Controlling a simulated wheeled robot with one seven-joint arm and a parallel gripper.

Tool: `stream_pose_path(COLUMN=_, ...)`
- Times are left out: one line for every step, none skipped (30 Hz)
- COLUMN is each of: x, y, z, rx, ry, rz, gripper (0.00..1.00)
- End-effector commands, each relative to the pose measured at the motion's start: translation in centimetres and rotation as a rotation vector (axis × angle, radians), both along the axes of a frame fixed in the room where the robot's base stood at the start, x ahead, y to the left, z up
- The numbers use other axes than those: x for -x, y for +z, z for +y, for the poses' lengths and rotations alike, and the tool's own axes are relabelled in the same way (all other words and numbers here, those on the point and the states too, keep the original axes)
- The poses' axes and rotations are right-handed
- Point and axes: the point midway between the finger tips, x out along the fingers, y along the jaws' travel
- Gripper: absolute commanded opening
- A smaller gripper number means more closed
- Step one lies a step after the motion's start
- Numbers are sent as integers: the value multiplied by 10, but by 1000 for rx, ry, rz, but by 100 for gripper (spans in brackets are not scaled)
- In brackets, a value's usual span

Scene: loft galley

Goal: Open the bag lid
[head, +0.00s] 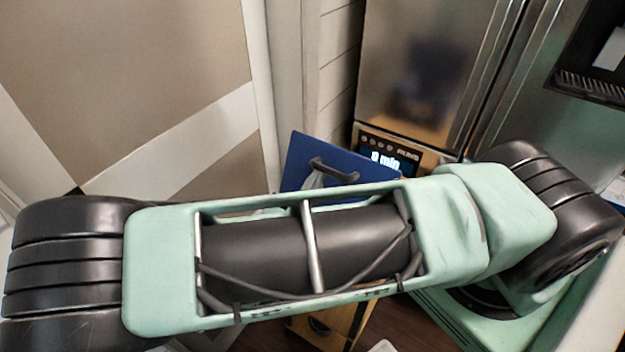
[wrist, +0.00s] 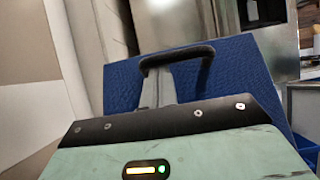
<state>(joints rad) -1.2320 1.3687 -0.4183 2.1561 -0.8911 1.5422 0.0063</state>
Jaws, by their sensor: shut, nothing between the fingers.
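The bag lid (head: 300,158) is a flat blue panel with a dark bar handle (head: 334,170); in the head view it shows behind my arm. In the wrist view the blue lid (wrist: 245,75) fills the middle, seemingly tilted, with the handle (wrist: 180,55) near its far edge. My gripper (wrist: 158,85) is shut and empty; its grey fingers reach up to the left end of the handle. I cannot tell whether they touch it or are hooked under it. The rest of the bag is hidden by my arm and gripper body.
A steel appliance (head: 415,70) stands behind the lid, with a lit display panel (head: 385,158) low in front of it. A beige and white panelled surface (head: 130,80) is at the left. Dark floor (head: 405,325) shows below my arm.

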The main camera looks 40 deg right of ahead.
Motion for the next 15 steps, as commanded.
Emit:
stream_pose_path(x=2, y=0, z=3, rx=-1, ry=2, rz=0, gripper=0)
stream_pose_path(x=3, y=0, z=5, rx=-1, ry=2, rz=0, gripper=0)
stream_pose_path(x=5, y=0, z=8, rx=-2, ry=2, rz=1, gripper=0)
stream_pose_path(x=6, y=0, z=10, rx=-3, ry=2, rz=1, gripper=0)
stream_pose_path(x=7, y=-1, z=13, rx=-3, ry=1, rz=1, gripper=0)
stream_pose_path(x=8, y=-2, z=16, rx=-4, ry=1, rz=1, gripper=0)
stream_pose_path(x=9, y=-2, z=18, rx=-3, ry=1, rz=1, gripper=0)
stream_pose_path(x=10, y=-3, z=20, rx=-3, ry=2, rz=1, gripper=0)
stream_pose_path(x=11, y=-4, z=22, rx=-3, ry=2, rz=1, gripper=0)
stream_pose_path(x=11, y=-4, z=24, rx=-3, ry=2, rz=1, gripper=0)
stream_pose_path(x=12, y=-5, z=26, rx=-3, ry=2, rz=2, gripper=0)
stream_pose_path(x=13, y=-6, z=28, rx=-3, ry=2, rz=2, gripper=0)
stream_pose_path(x=13, y=-6, z=29, rx=-4, ry=1, rz=2, gripper=0)
stream_pose_path(x=14, y=-7, z=30, rx=-4, ry=1, rz=2, gripper=0)
stream_pose_path(x=14, y=-8, z=31, rx=-4, ry=1, rz=2, gripper=0)
